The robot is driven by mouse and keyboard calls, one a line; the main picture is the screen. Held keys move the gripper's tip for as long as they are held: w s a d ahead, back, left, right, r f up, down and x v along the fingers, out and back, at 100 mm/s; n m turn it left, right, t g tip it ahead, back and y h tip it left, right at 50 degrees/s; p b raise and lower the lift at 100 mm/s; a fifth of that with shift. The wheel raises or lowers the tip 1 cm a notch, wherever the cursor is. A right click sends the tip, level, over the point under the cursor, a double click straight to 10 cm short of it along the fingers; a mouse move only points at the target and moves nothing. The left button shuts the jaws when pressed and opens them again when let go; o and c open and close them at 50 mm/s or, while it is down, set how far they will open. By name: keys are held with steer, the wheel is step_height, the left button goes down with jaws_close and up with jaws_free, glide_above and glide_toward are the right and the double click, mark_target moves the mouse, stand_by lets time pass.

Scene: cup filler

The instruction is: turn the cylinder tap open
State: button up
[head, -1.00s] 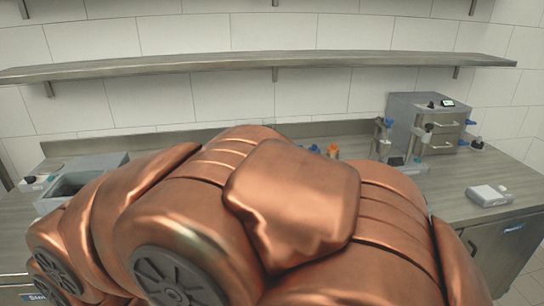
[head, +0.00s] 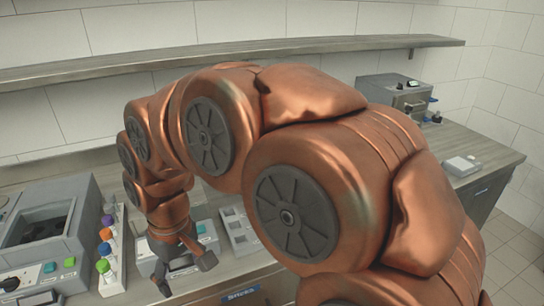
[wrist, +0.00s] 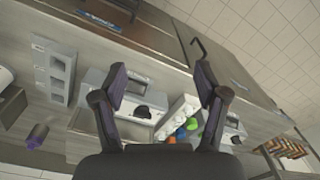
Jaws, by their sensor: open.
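I cannot pick out the cylinder tap for certain. Small blue handles (head: 433,100) show on the steel box (head: 390,92) at the back right of the head view, partly behind my arm. My gripper (head: 184,274) hangs low at the front of the counter, with its fingers apart. It is far left of that steel box. In the wrist view my gripper (wrist: 162,82) is open, with nothing between its dark fingers. Below and between the fingers are a pale device with a black part (wrist: 141,111) and a white rack with coloured caps (wrist: 183,118).
A grey machine (head: 40,200) and a rack of coloured-capped bottles (head: 112,262) stand left of my gripper. A tray with compartments (head: 236,222) lies right of it. A purple cylinder (wrist: 38,136) shows in the wrist view. A shelf (head: 200,56) runs along the wall. A small white box (head: 461,165) sits at right.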

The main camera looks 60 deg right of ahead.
steer(key=w+d+r+m+t+p, duration=0.1)
steer(key=w+d+r, duration=0.3)
steer(key=d, duration=0.5)
steer(key=w+d+r+m+t, duration=0.1)
steer(key=w+d+m+t, duration=0.1)
steer(key=w+d, duration=0.55)
steer(key=s+d+r+m+h+p, duration=0.1)
steer(key=s+d+m, duration=0.15)
steer(key=d, duration=1.05)
steer(key=s+d+r+m+h, duration=0.15)
steer(key=s+d, duration=0.25)
steer(key=d, duration=0.8)
steer(key=shift+n+t, duration=0.3)
steer(key=shift+n, duration=0.1)
steer(key=shift+p+x, duration=1.4)
steer(key=shift+x, duration=2.8)
steer(key=shift+w, duration=0.1)
steer(key=c, duration=1.2)
steer(key=shift+o, duration=0.2)
